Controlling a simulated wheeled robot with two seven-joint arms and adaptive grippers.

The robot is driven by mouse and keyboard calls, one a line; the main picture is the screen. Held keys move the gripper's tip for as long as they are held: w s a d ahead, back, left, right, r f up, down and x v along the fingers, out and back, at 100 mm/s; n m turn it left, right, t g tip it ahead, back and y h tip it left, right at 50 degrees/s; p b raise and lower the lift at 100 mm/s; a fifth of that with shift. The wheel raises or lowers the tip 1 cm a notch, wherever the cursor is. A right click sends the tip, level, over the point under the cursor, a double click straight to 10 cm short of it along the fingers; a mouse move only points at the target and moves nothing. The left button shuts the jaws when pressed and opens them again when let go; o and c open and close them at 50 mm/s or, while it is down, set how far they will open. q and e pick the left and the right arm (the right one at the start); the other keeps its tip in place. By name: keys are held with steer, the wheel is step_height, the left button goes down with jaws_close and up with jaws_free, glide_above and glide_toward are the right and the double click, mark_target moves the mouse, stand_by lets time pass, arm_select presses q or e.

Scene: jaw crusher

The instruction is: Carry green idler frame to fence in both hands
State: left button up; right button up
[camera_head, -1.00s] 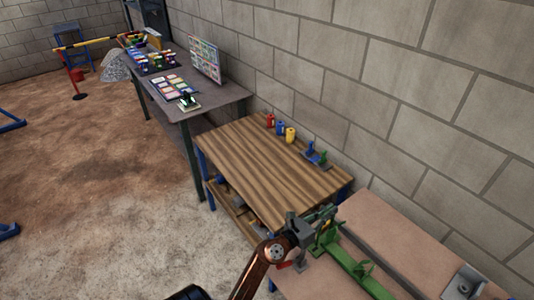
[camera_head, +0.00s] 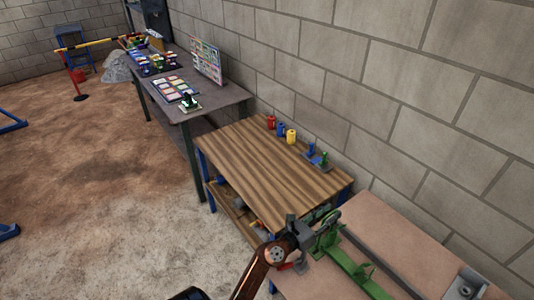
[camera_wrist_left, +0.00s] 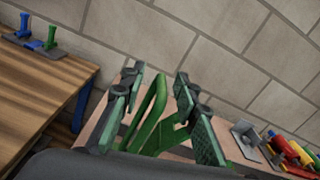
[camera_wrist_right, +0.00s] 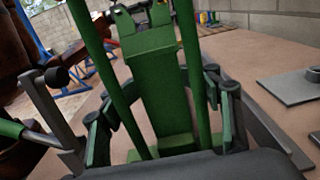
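The green idler frame (camera_head: 350,265) lies along the brownish table at the lower right of the head view. My left gripper (camera_head: 323,226) is at its far end. In the left wrist view a green bent bar of the frame (camera_wrist_left: 152,112) stands between the two padded fingers of my left gripper (camera_wrist_left: 160,105), with gaps showing; it looks open. In the right wrist view the frame's wide green plate and two upright bars (camera_wrist_right: 158,85) run between the spread fingers of my right gripper (camera_wrist_right: 160,110). That gripper looks open. My right gripper is outside the head view.
A wooden workbench (camera_head: 260,165) stands beyond the brownish table (camera_head: 395,225), with coloured canisters (camera_head: 281,129) at its wall side. A dark table (camera_head: 215,100) with cards is farther on. A striped barrier (camera_head: 88,45) stands far left. Open floor (camera_head: 90,180) lies left.

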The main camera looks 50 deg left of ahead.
steer(key=o, duration=0.6)
arm_select(q)
steer(key=shift+r, duration=0.1)
arm_select(e)
steer(key=d, duration=1.1)
steer(key=shift+d, duration=0.35)
arm_select(q)
steer(key=shift+s, duration=0.45)
arm_select(e)
steer(key=shift+d, duration=0.15)
arm_select(q)
steer(key=s, duration=1.1)
